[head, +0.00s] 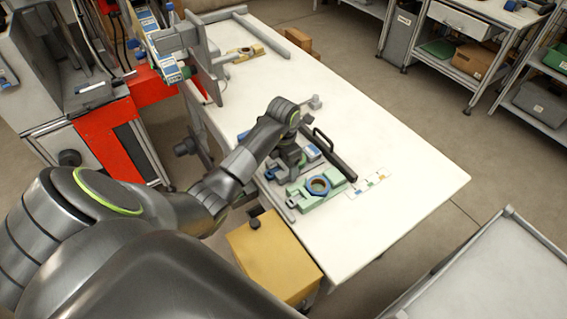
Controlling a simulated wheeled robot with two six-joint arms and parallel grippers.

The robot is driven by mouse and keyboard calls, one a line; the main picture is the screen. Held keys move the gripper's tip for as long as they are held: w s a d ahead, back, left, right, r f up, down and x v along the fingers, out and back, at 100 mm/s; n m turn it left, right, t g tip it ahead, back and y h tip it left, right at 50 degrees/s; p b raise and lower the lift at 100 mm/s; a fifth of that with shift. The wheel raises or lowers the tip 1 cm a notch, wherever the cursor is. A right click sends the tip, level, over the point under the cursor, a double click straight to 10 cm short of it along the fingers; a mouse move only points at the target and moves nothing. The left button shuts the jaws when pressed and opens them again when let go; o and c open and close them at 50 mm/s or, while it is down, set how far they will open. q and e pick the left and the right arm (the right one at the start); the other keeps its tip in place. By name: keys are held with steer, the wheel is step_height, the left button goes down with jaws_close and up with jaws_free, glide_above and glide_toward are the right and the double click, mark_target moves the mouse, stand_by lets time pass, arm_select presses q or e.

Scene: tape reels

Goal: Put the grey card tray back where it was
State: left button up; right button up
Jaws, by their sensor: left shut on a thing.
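My left arm reaches in from the left over the white table. My left gripper (294,168) points down at the near side of the table and is shut. What seems to be the grey card tray (311,153), a small grey piece with blue on it, is at the jaws. The gripper and wrist hide much of it, and I cannot tell whether it touches the table. My right gripper is not in view.
A green fixture with a blue ring (318,186) sits just in front of the gripper. A black bar with a handle (334,155) lies close behind. A strip of coloured cards (368,185) is to the right. The white table's (400,210) right end is clear. A yellow box (272,262) stands at its near edge.

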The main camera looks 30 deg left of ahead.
arm_select(q)
steer(key=shift+f, duration=0.2)
steer(key=o, duration=1.1)
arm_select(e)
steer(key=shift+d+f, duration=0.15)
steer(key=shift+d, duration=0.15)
arm_select(q)
steer(key=shift+r, duration=0.1)
steer(key=shift+r, duration=0.2)
step_height(320, 180, up, 4)
steer(key=shift+w+r+b, duration=0.1)
steer(key=shift+r+b, duration=0.15)
steer(key=shift+b, duration=0.25)
steer(key=shift+r+p, duration=3.35)
steer(key=shift+r, duration=0.3)
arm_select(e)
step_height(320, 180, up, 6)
